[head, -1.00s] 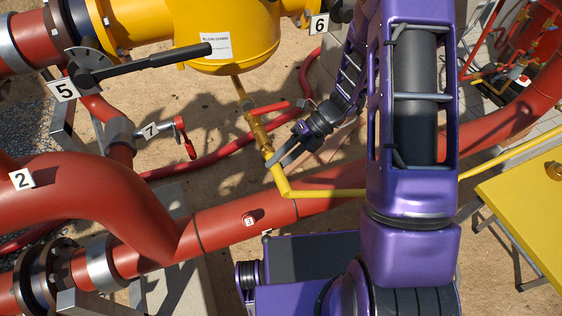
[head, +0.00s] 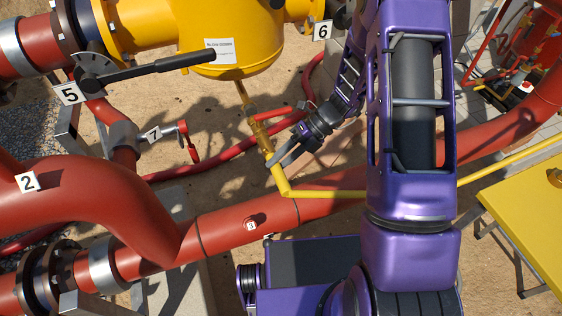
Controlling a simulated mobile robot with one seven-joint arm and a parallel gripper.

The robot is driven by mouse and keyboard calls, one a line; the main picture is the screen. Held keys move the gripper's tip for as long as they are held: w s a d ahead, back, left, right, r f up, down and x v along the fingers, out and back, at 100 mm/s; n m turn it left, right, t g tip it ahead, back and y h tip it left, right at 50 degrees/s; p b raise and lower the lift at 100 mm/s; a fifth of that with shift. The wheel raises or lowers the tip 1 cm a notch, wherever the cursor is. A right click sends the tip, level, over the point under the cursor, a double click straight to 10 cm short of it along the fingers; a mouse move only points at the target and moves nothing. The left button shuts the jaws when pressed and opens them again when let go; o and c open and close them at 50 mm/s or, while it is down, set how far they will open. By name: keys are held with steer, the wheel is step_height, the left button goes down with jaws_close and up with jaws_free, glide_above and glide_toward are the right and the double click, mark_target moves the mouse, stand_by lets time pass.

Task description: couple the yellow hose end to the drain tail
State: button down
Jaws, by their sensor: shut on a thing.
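The yellow hose (head: 330,193) runs in from the right, passes behind my arm and bends up at an elbow. Its end (head: 279,178) points up towards the brass drain tail (head: 261,136), which hangs below the yellow strainer body (head: 228,38). My gripper (head: 277,163) is shut on the hose end, just under the tail. The hose end and tail look in line and close together; I cannot tell whether they are joined. A red lever (head: 271,110) sticks out to the right above the tail.
A large red pipe (head: 245,222) crosses below the hose. A black lever (head: 150,67) and a small red-handled valve (head: 188,140) are on the left. A yellow table (head: 525,215) stands at the right. Sandy ground lies under the tail.

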jaws_free()
stand_by(0.4)
steer(key=p+v, duration=0.4)
steer(key=v, duration=0.3)
steer(key=shift+p, duration=0.4)
